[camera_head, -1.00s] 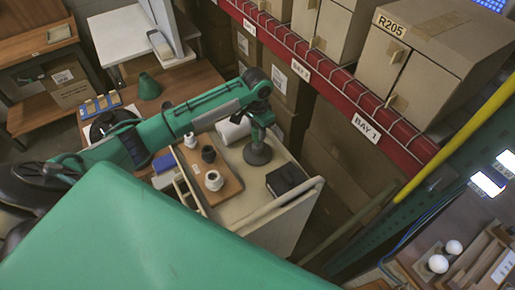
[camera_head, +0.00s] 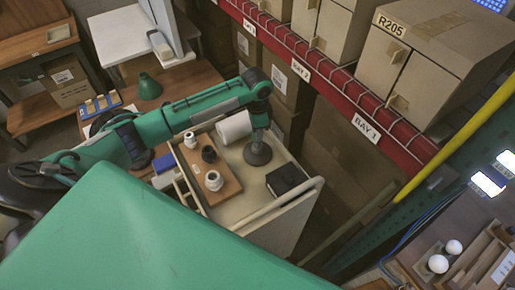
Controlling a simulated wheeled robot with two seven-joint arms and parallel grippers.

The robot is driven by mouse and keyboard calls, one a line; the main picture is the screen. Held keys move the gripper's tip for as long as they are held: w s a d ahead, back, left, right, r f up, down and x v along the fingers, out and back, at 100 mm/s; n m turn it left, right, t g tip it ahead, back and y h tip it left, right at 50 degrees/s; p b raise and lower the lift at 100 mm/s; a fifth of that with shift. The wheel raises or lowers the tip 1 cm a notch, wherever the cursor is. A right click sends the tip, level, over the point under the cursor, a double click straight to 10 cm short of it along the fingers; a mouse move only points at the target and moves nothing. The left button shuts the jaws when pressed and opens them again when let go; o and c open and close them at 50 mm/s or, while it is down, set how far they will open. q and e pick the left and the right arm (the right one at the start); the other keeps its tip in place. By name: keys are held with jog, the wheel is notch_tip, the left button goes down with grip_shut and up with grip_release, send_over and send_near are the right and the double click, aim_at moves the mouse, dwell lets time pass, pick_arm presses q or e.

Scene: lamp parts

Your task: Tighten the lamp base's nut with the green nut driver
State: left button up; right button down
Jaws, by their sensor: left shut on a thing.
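The lamp base (camera_head: 257,154) is a dark grey round disc with a short upright stem, standing on the cream cart (camera_head: 238,211). My left gripper (camera_head: 259,122) points down directly above its middle, shut on what seems to be the green nut driver, lined up with the stem. The driver is largely hidden by the hand and too small to make out clearly. Whether it touches the nut cannot be told, and the nut cannot be seen. My right gripper is not in view.
A brown board (camera_head: 224,184) on the cart holds white fittings (camera_head: 214,181) and a black fitting (camera_head: 209,154). A white cylinder (camera_head: 234,127) lies behind the lamp base. A black box (camera_head: 286,180) sits at the right. A green cone (camera_head: 149,88) stands on the table behind.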

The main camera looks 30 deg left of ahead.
pick_arm(q)
jog(key=shift+m, duration=0.7)
jog(key=shift+m, duration=1.7)
jog(key=shift+m, duration=1.8)
